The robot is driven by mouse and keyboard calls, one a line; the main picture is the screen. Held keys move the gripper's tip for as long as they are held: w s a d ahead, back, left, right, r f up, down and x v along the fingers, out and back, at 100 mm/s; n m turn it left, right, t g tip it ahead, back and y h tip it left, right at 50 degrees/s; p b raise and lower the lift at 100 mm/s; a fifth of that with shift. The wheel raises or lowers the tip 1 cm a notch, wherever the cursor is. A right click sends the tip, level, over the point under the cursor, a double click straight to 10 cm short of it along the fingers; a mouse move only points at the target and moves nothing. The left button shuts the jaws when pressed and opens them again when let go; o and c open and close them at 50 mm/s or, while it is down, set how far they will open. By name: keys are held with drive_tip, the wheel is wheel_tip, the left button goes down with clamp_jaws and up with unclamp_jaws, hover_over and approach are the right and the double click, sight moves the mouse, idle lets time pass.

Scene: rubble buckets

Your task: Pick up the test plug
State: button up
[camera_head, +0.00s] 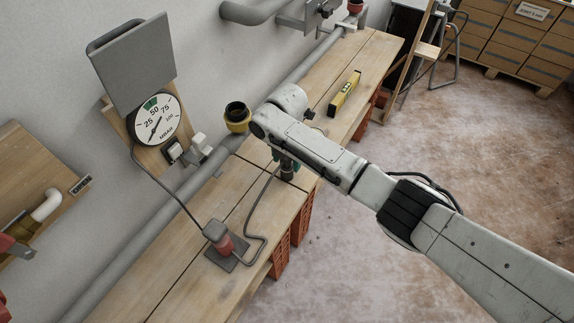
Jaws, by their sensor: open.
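My gripper (288,163) points down over the middle of the bench, its jaws open and mostly hidden below my arm. A thin grey hose (251,222) runs across the boards to a small dark piece (288,174) right at the jaws. This looks like the test plug, but it is too small and covered to be sure. I cannot tell whether the jaws touch it. The hose's other end meets a red body with a grey top (222,238) on a dark plate. A dial gauge marked MBAR (157,119) is on the wall, with a cable down to that body.
A dark pipe opening with a yellow collar (237,116) stands behind my gripper. A grey pipe (200,182) runs along the wall. A yellow spirit level (345,93) lies farther along the wooden bench (180,277). Orange crates (281,257) stand below; the floor at right is open.

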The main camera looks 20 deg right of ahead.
drive_tip(key=shift+f, duration=0.15)
drive_tip(key=c, duration=1.1)
drive_tip(key=shift+o, duration=0.2)
